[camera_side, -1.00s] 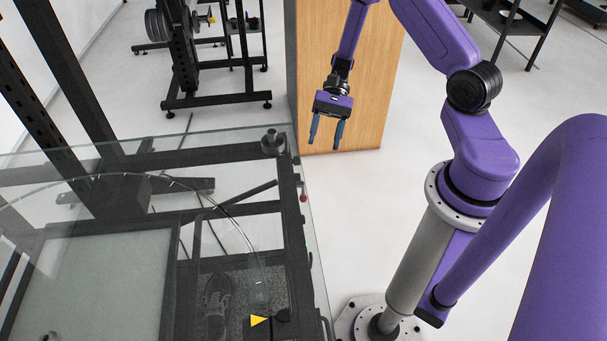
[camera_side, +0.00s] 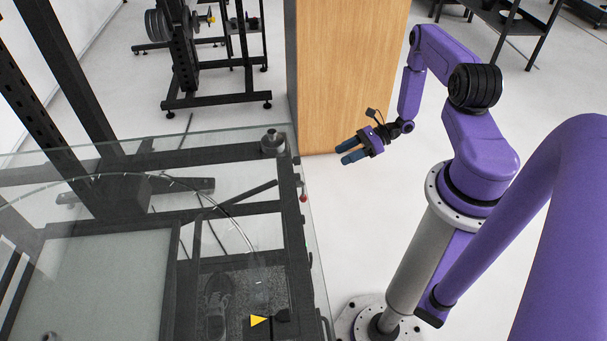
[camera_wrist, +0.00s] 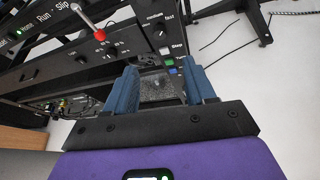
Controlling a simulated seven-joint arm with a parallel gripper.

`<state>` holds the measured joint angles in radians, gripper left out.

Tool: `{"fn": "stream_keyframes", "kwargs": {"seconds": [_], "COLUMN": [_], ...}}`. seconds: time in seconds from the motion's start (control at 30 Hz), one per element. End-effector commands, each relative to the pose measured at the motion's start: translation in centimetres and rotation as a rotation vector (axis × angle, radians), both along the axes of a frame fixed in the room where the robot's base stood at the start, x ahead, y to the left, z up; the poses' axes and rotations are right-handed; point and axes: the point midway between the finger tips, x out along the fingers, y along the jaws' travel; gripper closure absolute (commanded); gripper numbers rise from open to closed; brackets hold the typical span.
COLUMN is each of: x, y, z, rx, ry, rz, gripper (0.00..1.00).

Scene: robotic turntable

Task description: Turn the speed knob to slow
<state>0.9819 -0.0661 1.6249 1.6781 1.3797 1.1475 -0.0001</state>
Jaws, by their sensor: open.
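In the wrist view, a dark control panel faces me. A small dark knob (camera_wrist: 161,32) sits near the small print "fast" at the panel's upper right, and I take it as the speed knob. The panel's face is hidden in the side view.
A lever with a red ball (camera_wrist: 100,35) juts from the panel, left of the knob; the ball also shows in the side view (camera_side: 303,198). Another dark knob (camera_wrist: 110,56) is below it. A green button (camera_wrist: 169,62) lies under the speed knob. A wooden block (camera_side: 345,75) stands behind my gripper.

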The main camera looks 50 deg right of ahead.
Motion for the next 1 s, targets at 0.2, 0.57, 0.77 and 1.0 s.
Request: {"fn": "stream_keyframes", "kwargs": {"seconds": [0.2,0.57,0.77,1.0], "x": [2.3,6.0,7.6,8.5], "y": [3.2,8.1,10.2,11.1], "z": [-1.6,-4.1,-5.2,-5.7], "rx": [0.0,-0.001,-0.001,-0.001], "ry": [0.001,0.0,-0.001,0.0], "rz": [0.007,0.008,0.006,0.004], "gripper": [0.45,0.45,0.45,0.45]}}
